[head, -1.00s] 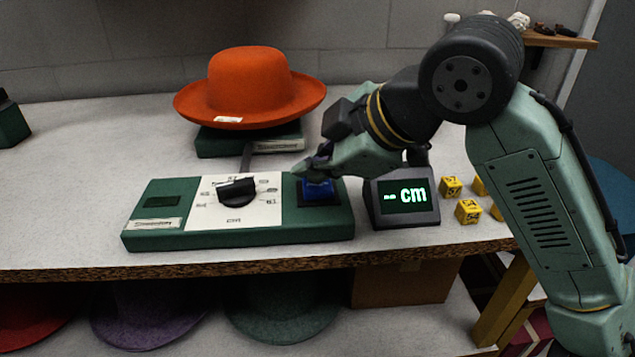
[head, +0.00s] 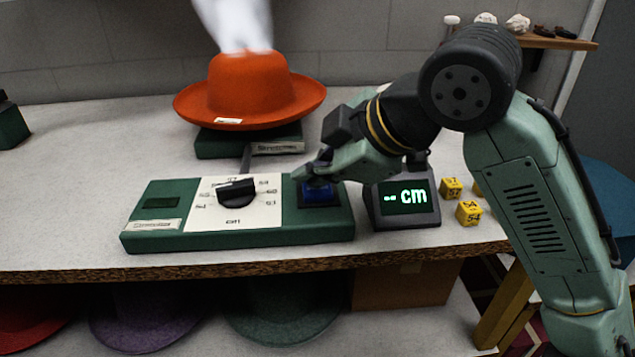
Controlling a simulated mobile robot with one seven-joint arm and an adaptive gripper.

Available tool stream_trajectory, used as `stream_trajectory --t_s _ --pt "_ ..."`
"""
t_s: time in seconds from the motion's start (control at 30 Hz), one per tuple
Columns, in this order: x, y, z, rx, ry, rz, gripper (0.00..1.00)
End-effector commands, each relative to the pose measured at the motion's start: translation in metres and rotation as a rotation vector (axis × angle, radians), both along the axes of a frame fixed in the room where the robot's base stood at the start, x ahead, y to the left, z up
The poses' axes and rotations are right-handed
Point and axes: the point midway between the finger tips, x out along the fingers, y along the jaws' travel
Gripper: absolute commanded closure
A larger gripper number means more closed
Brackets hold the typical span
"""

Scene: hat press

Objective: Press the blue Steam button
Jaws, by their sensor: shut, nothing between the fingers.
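The blue Steam button (head: 320,194) sits at the right end of the green control panel (head: 290,229), beside a white dial plate. My gripper (head: 312,176) is shut and empty, with its tips right over the button's back edge; they look touching or nearly so, but I cannot tell contact for certain. The gripper hides part of the button's top. An orange hat (head: 250,92) rests on the green stretcher base (head: 205,146) behind the panel. White steam (head: 236,22) shows above the hat's crown.
A black dial knob (head: 237,191) stands on the panel's white plate. A display reading "-- cm" (head: 404,196) stands right of the panel. Yellow numbered cubes (head: 468,212) lie farther right. Several hats (head: 140,318) are on the shelf below.

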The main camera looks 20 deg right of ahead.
Motion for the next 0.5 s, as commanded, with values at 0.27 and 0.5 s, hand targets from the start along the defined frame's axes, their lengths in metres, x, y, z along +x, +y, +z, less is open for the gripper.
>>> stream_trajectory --t_s 0.27,0.5 --pt "0.000 0.000 0.017 0.000 0.000 0.002 1.00" --pt "0.000 0.000 0.017 0.000 0.000 0.000 1.00"
